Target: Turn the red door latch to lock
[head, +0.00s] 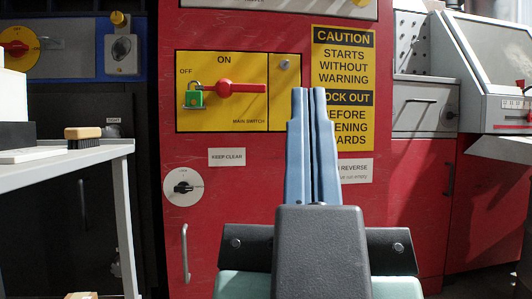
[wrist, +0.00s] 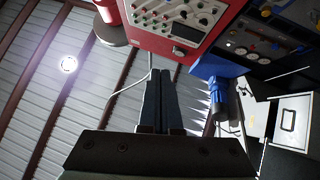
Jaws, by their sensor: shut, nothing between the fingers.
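A round white plate with a black turn knob (head: 183,187) sits on the red cabinet door (head: 235,220) at the lower left in the head view. The knob's grip looks roughly level, and its small lettering is too small to read surely. I cannot tell whether this knob is the latch in question. My gripper (head: 309,90) points upward in front of the red cabinet, to the right of the knob and apart from it. Its blue fingers are together and empty. In the wrist view the fingers (wrist: 163,72) also lie together, and the knob is not seen there.
Above the knob is a yellow main switch panel (head: 250,122) with a red lever (head: 240,88) and a green padlock (head: 194,98). A vertical handle (head: 185,252) is below it. A white table (head: 105,152) with a brush (head: 83,137) stands at the left.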

